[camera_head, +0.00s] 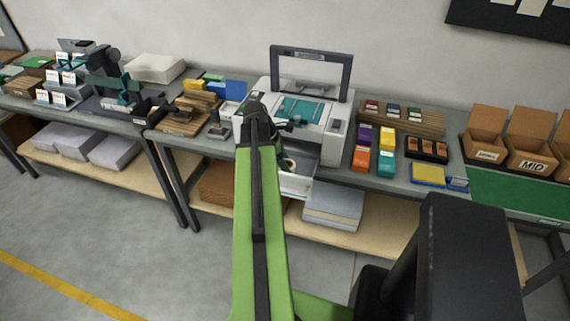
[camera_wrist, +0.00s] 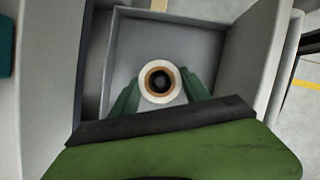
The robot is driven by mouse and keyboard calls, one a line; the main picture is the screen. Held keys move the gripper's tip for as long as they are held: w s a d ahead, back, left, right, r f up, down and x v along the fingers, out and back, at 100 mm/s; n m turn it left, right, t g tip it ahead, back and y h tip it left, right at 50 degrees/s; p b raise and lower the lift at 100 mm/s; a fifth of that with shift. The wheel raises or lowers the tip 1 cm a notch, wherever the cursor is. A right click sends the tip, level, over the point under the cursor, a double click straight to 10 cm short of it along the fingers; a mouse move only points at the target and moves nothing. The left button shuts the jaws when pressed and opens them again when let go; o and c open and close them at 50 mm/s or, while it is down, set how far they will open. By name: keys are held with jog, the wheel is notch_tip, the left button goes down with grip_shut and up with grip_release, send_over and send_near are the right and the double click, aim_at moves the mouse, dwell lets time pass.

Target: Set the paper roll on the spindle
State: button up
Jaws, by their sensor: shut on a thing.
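The paper roll (camera_wrist: 160,101) is white with a brown core and is seen end-on in the wrist view. The green fingers of my gripper (camera_wrist: 160,92) are shut on it, one on each side. The roll is over or inside a grey open drawer (camera_wrist: 125,45). The roll's centre is dark, and I cannot tell whether the spindle is in it or it is an empty hole. In the head view the drawer (camera_head: 297,186) juts from the front of the printer (camera_head: 330,120), and my arm hides most of the gripper and roll.
The drawer's grey walls rise close around the roll. Coloured boxes (camera_head: 387,150) stand right of the printer and wooden blocks (camera_head: 185,118) lie to its left. Grey paper stacks (camera_head: 334,205) lie on the shelf below. The floor in front is clear.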

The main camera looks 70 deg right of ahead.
jog(key=shift+f, duration=0.25)
jog(key=o, duration=1.1)
jog(key=shift+r, duration=0.15)
jog(key=p+v, duration=0.2)
jog(key=v, duration=0.1)
jog(key=shift+s+p, duration=0.1)
jog(key=shift+p, duration=0.3)
jog(key=p+v, duration=0.7)
jog(key=v, duration=0.1)
